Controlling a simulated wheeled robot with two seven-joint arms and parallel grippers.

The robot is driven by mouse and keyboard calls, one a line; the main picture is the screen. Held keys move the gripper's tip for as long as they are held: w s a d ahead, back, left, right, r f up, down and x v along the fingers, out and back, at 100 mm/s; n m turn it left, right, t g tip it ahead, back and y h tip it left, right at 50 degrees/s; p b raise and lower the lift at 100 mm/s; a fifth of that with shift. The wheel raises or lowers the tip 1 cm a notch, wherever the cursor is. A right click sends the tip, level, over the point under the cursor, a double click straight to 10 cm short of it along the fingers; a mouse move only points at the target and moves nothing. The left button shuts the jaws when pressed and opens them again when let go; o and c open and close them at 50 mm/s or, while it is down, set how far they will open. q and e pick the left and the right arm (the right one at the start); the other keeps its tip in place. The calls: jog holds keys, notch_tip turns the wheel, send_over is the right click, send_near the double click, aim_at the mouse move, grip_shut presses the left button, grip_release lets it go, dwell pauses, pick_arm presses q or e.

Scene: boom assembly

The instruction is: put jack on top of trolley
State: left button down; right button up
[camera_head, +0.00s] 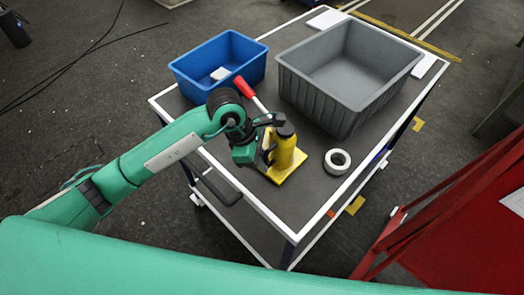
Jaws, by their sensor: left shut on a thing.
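The yellow jack (284,157) is upright over the front part of the trolley top (245,181), with its flat yellow base at or just above the surface; I cannot tell whether it touches. My left gripper (270,145) comes in from the left and is shut on the jack near its upper body. The fingers and part of the jack's left side hide each other. My right gripper is not in view.
A blue bin (186,84) with a small pale item (220,73) inside stands at the trolley's back left. A grey crate (330,108) stands behind the jack. A red frame (450,220) stands at right.

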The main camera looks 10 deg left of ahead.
pick_arm(q)
jog(key=c, duration=1.6)
grip_release()
jog(key=shift+f, duration=0.2)
jog(key=shift+o, duration=0.6)
jog(key=shift+s, duration=0.15)
jog(key=shift+r, duration=0.1)
jog(key=shift+a+r, duration=0.15)
jog(key=shift+r, duration=0.05)
jog(key=b+v, duration=0.4)
jog(key=v, duration=0.7)
jog(key=shift+r, duration=0.3)
